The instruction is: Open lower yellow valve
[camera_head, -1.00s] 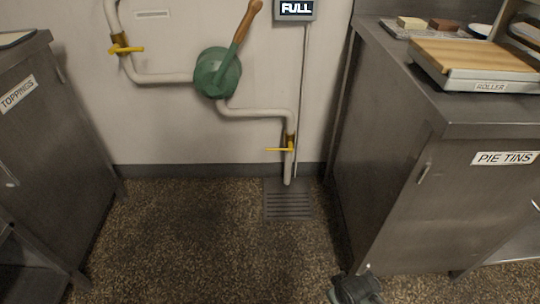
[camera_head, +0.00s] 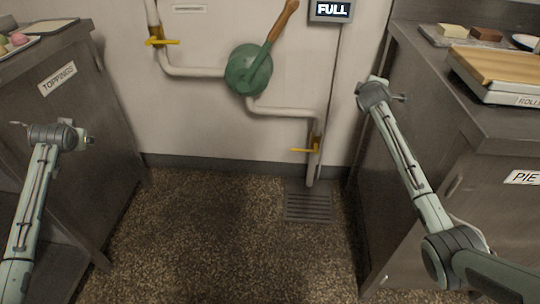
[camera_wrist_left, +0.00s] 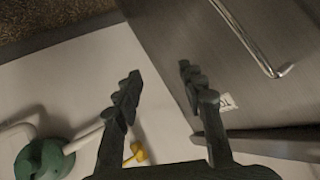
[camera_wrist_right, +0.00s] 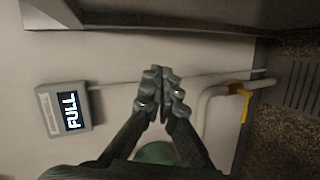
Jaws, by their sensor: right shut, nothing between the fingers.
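The lower yellow valve handle (camera_head: 304,150) sits on the white pipe just above the floor drain and points sideways, to the left of the pipe. It also shows in the right wrist view (camera_wrist_right: 244,103), at the right. My right gripper (camera_wrist_right: 160,72) is shut and empty in front of the wall, apart from the valve. In the head view its arm reaches up to the right of the pipe; its fingers are hard to make out there. My left gripper (camera_wrist_left: 158,82) is open and empty, near the toppings cabinet (camera_head: 75,100).
An upper yellow valve (camera_head: 162,42) and a green pump (camera_head: 249,70) with a wooden handle are on the same pipework. A display (camera_head: 331,10) reads FULL. A steel cabinet (camera_head: 450,170) stands close on the right. The floor (camera_head: 200,235) between the cabinets is clear.

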